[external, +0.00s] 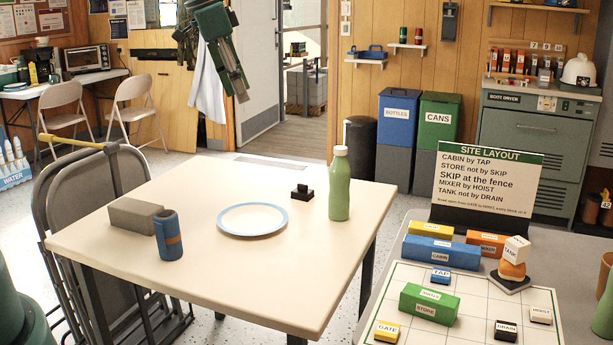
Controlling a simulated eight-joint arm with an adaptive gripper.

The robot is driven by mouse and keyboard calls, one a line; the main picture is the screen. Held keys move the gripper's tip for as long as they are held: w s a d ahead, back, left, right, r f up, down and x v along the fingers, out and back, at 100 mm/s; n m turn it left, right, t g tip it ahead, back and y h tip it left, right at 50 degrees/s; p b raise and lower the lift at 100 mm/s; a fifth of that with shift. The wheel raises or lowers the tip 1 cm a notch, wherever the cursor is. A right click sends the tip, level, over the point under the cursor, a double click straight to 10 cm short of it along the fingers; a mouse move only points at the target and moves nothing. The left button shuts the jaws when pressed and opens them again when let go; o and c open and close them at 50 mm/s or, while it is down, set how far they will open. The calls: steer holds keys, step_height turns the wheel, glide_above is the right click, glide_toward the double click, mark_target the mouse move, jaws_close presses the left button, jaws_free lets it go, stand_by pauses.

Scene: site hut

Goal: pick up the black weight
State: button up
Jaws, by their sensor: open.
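The black weight (302,193) is a small dark block with a raised knob on top. It sits upright on the cream table (230,292), between a white plate with a blue rim (252,220) and a green bottle (339,185). My gripper (240,92) is green and dark, at the upper left of the external view. It hangs high, apart from the weight and to its left in the picture. It is open, and I see nothing held in it. Its fingertips are small here, so their gap is hard to make out.
A second table at right holds labelled blocks and a sign (488,180). The table's front is clear.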

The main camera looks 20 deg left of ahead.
steer(key=w+d+f+m+g+h, duration=0.15)
steer(key=w+f+m, duration=0.25)
steer(key=w+f, duration=0.65)
steer(key=m+g+b, duration=0.2)
steer(key=m, duration=0.2)
glide_toward(303, 185)
steer(key=f, duration=0.1)
steer(key=shift+f+m+h, duration=0.35)
steer(key=shift+f+m, duration=0.05)
steer(key=shift+f, duration=0.35)
steer(key=shift+x, duration=1.25)
steer(key=shift+d, duration=0.1)
steer(key=shift+w+b+x, duration=0.1)
steer(key=shift+b+x, duration=0.25)
steer(key=shift+x, duration=0.95)
steer(key=shift+w+b+x, duration=0.15)
steer(key=shift+b+x, duration=0.15)
steer(key=shift+x, duration=1)
